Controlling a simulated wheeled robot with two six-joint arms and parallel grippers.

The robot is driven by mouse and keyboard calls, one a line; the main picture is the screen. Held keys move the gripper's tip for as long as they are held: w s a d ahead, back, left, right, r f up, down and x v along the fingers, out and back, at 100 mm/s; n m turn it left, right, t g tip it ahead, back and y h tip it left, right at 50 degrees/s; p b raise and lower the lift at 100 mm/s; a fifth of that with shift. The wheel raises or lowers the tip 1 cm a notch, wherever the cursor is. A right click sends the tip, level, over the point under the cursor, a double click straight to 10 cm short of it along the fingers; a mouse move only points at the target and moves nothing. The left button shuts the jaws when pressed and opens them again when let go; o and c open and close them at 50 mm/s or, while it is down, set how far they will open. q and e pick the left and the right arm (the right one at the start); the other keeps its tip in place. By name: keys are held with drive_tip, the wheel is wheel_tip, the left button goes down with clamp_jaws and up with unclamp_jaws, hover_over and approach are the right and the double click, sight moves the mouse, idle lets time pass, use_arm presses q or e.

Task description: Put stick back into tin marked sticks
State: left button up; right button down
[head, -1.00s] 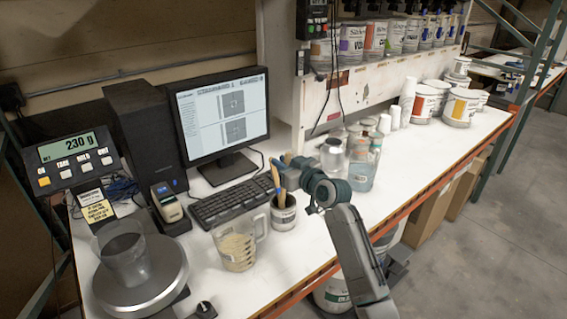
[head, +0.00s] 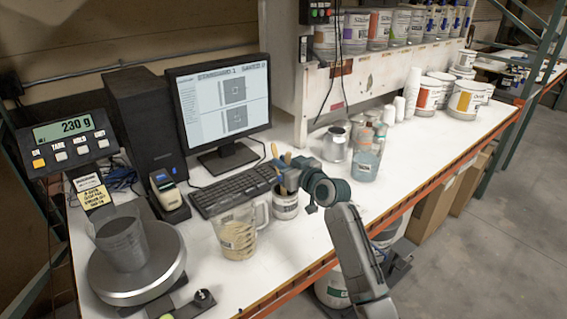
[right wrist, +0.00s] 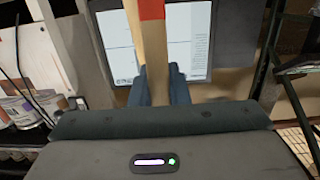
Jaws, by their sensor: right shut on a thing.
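The tin (head: 286,209) is a small white and grey can with a dark label, standing on the bench in front of the keyboard. Its label is too small to read. My right gripper (head: 283,178) is just above the tin's mouth in the head view and hides part of its rim. It is shut on a flat wooden stick (right wrist: 152,50) with a red band, which shows large in the right wrist view. Stick tops (head: 287,158) show beside the gripper in the head view. The held stick's lower end is hidden, so I cannot tell how deep it sits.
A clear measuring jug (head: 238,235) with beige contents stands left of the tin. The keyboard (head: 235,190) and monitor (head: 219,105) are behind. Jars (head: 365,163) stand to the right. A scale (head: 135,275) with a clear cup (head: 121,243) is at the left.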

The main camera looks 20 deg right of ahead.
drive_tip(key=c, duration=1.3)
unclamp_jaws()
drive_tip(key=shift+s+d+f+b, duration=0.1)
drive_tip(key=shift+s+d+b, duration=0.15)
drive_tip(key=shift+s, duration=0.25)
drive_tip(key=b+v, duration=0.3)
drive_tip(key=v, duration=0.6)
drive_tip(key=shift+s, duration=0.3)
drive_tip(key=shift+d, duration=0.1)
